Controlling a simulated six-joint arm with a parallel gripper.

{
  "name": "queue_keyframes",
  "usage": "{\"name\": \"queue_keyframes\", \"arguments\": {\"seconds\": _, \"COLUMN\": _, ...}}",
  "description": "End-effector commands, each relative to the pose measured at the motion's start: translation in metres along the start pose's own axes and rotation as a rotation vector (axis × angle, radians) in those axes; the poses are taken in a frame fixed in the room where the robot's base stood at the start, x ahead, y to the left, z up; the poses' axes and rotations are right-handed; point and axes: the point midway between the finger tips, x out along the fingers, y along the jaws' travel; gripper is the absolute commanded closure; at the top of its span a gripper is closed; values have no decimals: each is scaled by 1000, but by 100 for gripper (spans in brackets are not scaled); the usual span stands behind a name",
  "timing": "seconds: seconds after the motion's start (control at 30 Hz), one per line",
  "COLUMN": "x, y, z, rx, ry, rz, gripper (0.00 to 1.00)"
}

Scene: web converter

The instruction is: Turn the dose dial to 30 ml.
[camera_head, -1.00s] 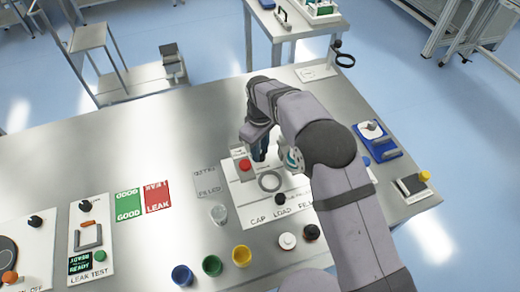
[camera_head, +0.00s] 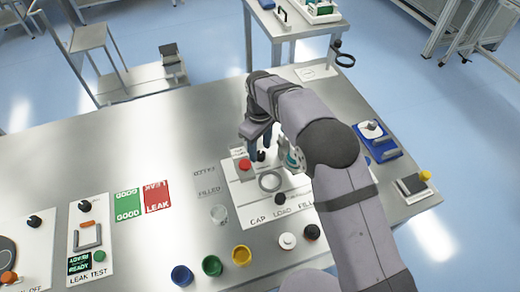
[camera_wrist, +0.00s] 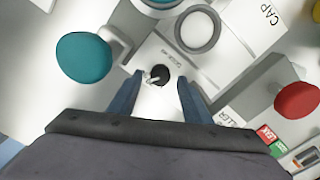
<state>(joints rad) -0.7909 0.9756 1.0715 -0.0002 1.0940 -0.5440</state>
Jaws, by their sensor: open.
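The dose dial is a small black knob with a pale pointer (camera_wrist: 159,74) on the white filler panel, with small lettering beside it in the wrist view. It shows as a black spot just below my gripper in the head view (camera_head: 261,156). My gripper (camera_wrist: 157,95) is open, its blue fingers on either side of the knob in the picture, with nothing between them. In the head view its fingertips (camera_head: 267,143) are near the dial, partly hidden by the wrist. I cannot read the scale or tell whether a finger touches the knob.
A red button (camera_wrist: 298,100) on a grey box stands right of the dial in the wrist view. A teal round part (camera_wrist: 84,58) stands left of it, and a grey ring (camera_wrist: 197,30) lies beyond. Coloured caps (camera_head: 212,266) stand on the bench's front side.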

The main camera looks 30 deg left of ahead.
Motion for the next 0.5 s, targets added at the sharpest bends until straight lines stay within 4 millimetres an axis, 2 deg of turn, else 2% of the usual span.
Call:
{"name": "queue_keyframes", "arguments": {"seconds": 0.3, "x": -42, "y": 0, "z": 0, "rx": 0, "ry": 3, "rz": 2, "gripper": 56}}
{"name": "queue_keyframes", "arguments": {"seconds": 0.5, "x": -59, "y": 0, "z": 0, "rx": 0, "ry": 2, "rz": 2, "gripper": 56}}
